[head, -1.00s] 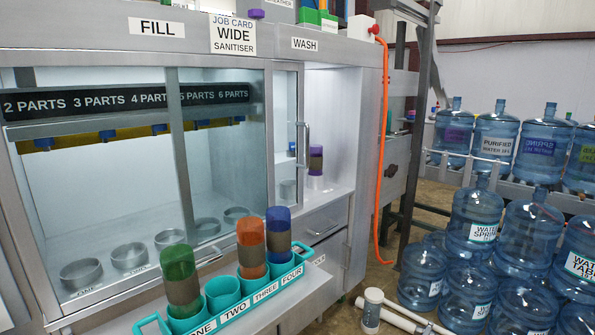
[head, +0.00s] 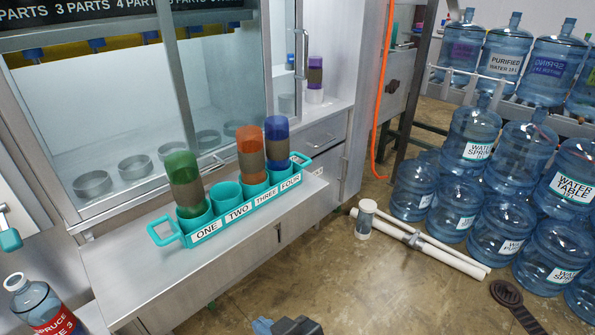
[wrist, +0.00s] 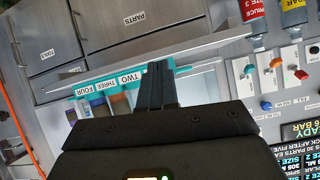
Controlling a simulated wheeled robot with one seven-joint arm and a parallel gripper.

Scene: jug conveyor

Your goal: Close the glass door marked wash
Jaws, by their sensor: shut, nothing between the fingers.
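The wash door is a narrow glass panel in a metal frame (head: 283,50) at the top of the head view, with an upright metal handle (head: 303,54) on its right edge. It stands open: the compartment to its right is uncovered. A purple and grey bottle (head: 315,72) stands inside that opening. The WASH label is out of the head view now. My gripper (wrist: 158,72) shows in the wrist view, its dark fingers together and empty, with the teal rack (wrist: 72,116) beyond. The wash door is not seen in the wrist view.
A teal rack (head: 163,239) with green, orange and blue bottles stands on the ledge (head: 130,270) in front of the cabinet. White pipes (head: 450,256) lie on the floor at right, beside several large water jugs (head: 475,150). The floor in front of the cabinet is partly clear.

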